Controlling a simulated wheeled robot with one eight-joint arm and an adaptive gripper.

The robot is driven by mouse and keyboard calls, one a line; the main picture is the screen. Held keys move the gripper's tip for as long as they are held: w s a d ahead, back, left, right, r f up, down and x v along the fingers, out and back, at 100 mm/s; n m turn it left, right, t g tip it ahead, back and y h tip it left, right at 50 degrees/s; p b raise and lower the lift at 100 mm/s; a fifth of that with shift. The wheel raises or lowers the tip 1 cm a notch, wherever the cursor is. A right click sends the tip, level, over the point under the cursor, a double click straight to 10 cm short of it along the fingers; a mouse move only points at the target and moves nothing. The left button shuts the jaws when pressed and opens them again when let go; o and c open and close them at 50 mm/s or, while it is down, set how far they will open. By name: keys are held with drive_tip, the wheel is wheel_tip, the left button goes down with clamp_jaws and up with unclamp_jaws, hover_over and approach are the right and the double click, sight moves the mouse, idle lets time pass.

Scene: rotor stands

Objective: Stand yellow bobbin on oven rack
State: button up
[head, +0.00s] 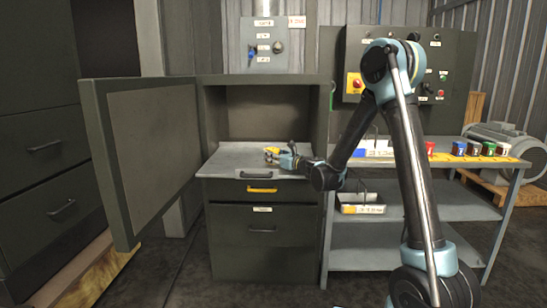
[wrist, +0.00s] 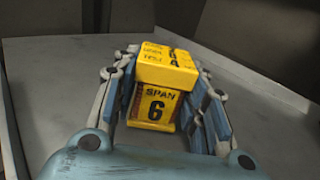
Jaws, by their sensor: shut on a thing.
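The yellow bobbin (wrist: 157,95) is marked "SPAN 6" on the face toward the wrist camera and has a wider yellow cap. My gripper (head: 283,157) is shut on it, one finger on each side. In the head view the bobbin (head: 270,152) is a small yellow shape over the grey oven rack (head: 228,160), in the mouth of the open oven (head: 265,110). The rack (wrist: 55,75) fills much of the wrist view around the bobbin.
The oven door (head: 150,160) stands wide open to the left. Drawers (head: 262,228) are below the rack. A workbench (head: 470,175) at right carries several coloured jars in a row, with a tray (head: 362,205) on its lower shelf. The rack's left side is bare.

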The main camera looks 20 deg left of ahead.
drive_tip(key=shift+f, duration=0.35)
drive_tip(key=o, duration=1.3)
drive_tip(key=shift+r, duration=0.6)
drive_tip(key=v, duration=1.2)
drive_tip(key=shift+s, duration=0.1)
